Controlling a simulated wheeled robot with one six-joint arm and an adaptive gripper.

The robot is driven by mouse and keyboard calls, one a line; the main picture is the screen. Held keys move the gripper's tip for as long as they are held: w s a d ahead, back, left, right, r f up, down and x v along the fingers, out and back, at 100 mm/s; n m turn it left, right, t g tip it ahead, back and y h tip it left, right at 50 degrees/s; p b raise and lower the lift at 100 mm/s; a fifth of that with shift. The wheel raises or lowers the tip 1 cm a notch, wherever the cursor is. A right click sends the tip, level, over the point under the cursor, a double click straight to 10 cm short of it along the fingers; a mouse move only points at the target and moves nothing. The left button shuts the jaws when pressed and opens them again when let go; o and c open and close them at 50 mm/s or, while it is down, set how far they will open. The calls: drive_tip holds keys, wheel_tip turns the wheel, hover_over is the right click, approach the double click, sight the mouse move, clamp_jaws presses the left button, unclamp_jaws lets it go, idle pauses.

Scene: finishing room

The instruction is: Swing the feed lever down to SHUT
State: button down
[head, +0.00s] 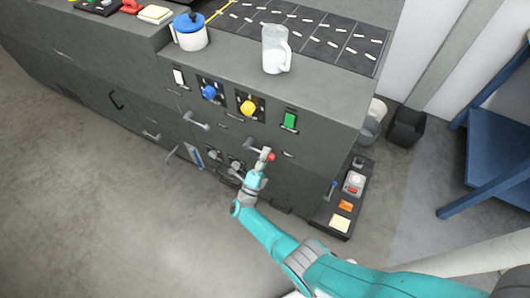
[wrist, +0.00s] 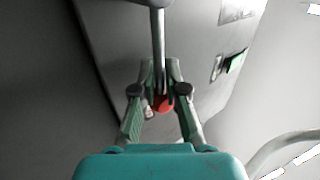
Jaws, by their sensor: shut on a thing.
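The feed lever appears to be the grey bar with a red knob (head: 271,157) on the front of the dark grey cabinet. In the wrist view the lever's metal bar (wrist: 158,38) comes down from the top, and its red end (wrist: 163,104) shows between the fingers. My gripper (head: 264,158) is at the lever, and in the wrist view its two fingers (wrist: 160,76) are closed in on the bar from both sides. The fingers hide part of the lever. No SHUT mark can be read in either view.
Above the lever are a blue knob (head: 209,93), a yellow knob (head: 247,107) and a green switch (head: 290,120). Another handle (head: 196,122) sticks out to the left. A low control box (head: 345,200) stands at the right. A blue-lidded pot (head: 190,32) and a clear jug (head: 276,50) stand on top.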

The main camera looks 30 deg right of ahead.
drive_tip(key=shift+f, duration=0.1)
idle(0.3)
drive_tip(key=c, duration=1.5)
unclamp_jaws()
drive_tip(key=s+a+f, duration=0.1)
drive_tip(key=s+a, duration=0.2)
drive_tip(key=a, duration=0.1)
drive_tip(key=s+a+f, duration=0.1)
drive_tip(key=s+a, duration=0.2)
drive_tip(key=a, duration=0.1)
drive_tip(key=s+a, duration=0.3)
drive_tip(key=a, duration=0.2)
drive_tip(key=shift+s+f, duration=0.25)
drive_tip(key=shift+f, duration=0.15)
